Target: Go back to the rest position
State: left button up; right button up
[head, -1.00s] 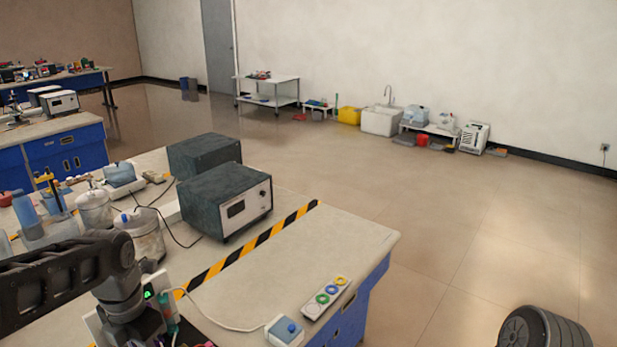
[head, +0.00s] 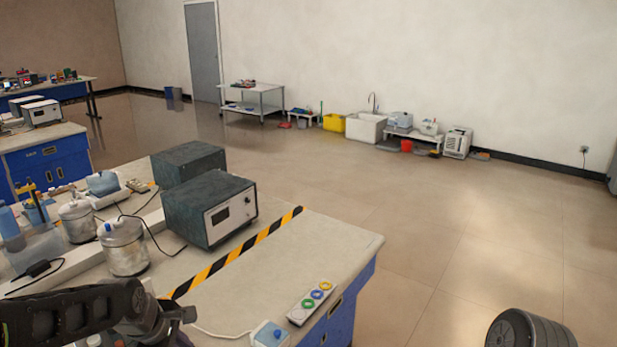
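My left arm comes in at the lower left of the head view, low over the near left part of the workbench (head: 335,238). Its end, with the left gripper (head: 175,325), is dark and partly cut off by the bottom edge. The fingers cannot be made out, so I cannot tell whether they are open or shut. My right gripper is out of view; only a dark rounded part, which looks like my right arm, shows at the bottom right.
Two dark instrument boxes (head: 208,212) stand on the bench behind a yellow-black stripe (head: 235,252). Metal canisters (head: 122,246) stand left. A strip with coloured rings (head: 312,302) and a blue-button box (head: 269,335) lie at the front edge. The floor (head: 450,235) at right is clear.

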pick_arm(q)
jog(key=s+d+f+m+h+b, duration=0.1)
jog(key=d+f+m, duration=0.3)
jog(key=f, duration=0.3)
jog(key=s+d+f+m+b, duration=0.1)
jog(key=d+f+m+b, duration=0.2)
jog(key=f, duration=0.4)
jog(key=s+d+f+m+h, duration=0.1)
jog(key=s+d+f+m, duration=0.1)
jog(key=d+f+m, duration=0.45)
jog(key=s+d+f+m+g+b, duration=0.1)
jog(key=s+d+f+g+b, duration=0.1)
jog(key=s+f, duration=0.7)
jog(key=s+d+f+g+b, duration=0.1)
jog(key=s+d+f+b, duration=0.2)
jog(key=s+f, duration=0.7)
jog(key=shift+s+d+m+g+h, duration=0.25)
jog(key=shift+m+g+h, duration=0.1)
jog(key=shift+g+h, duration=0.05)
